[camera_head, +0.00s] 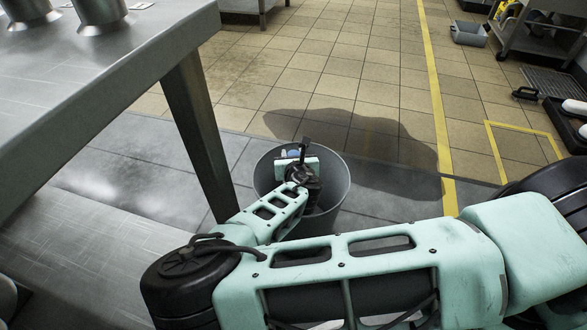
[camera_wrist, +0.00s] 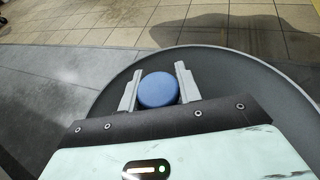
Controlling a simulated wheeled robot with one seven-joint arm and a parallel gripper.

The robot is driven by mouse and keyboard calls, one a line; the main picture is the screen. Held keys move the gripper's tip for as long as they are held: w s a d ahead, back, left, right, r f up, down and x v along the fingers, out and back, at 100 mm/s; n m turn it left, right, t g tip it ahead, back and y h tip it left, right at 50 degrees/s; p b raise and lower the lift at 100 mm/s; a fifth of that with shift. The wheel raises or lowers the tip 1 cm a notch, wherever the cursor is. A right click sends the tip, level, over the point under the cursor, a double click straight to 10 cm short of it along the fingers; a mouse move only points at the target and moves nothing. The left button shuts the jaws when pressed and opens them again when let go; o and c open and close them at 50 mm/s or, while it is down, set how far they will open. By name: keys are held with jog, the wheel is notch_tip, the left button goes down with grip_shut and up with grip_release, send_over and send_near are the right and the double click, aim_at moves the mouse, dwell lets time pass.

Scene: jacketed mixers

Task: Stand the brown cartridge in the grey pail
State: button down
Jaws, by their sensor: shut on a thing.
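The grey pail (camera_head: 338,200) stands on the floor, and its rim and inner wall also show in the wrist view (camera_wrist: 225,65). My gripper (camera_head: 292,155) is over the pail's mouth. In the wrist view its two fingers (camera_wrist: 158,76) are on either side of a round blue end (camera_wrist: 158,91), shut on that thing. A bit of the blue shows between the fingers in the head view. The rest of the held thing is hidden, so no brown surface shows and I cannot tell how deep it reaches into the pail.
A steel table (camera_head: 130,70) with metal vessels (camera_head: 100,12) on it is at the left, its leg (camera_head: 197,130) close beside the pail. Tiled floor beyond the pail is open. A grey bin (camera_head: 468,33) and a dark cart stand at the far right.

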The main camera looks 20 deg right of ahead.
jog(key=shift+f+b, duration=0.6)
jog(key=shift+f, duration=1.15)
jog(key=shift+f+b, duration=0.55)
jog(key=shift+f, duration=0.1)
jog(key=c, duration=1)
grip_release()
jog(key=shift+o, duration=0.2)
jog(key=shift+r, duration=0.15)
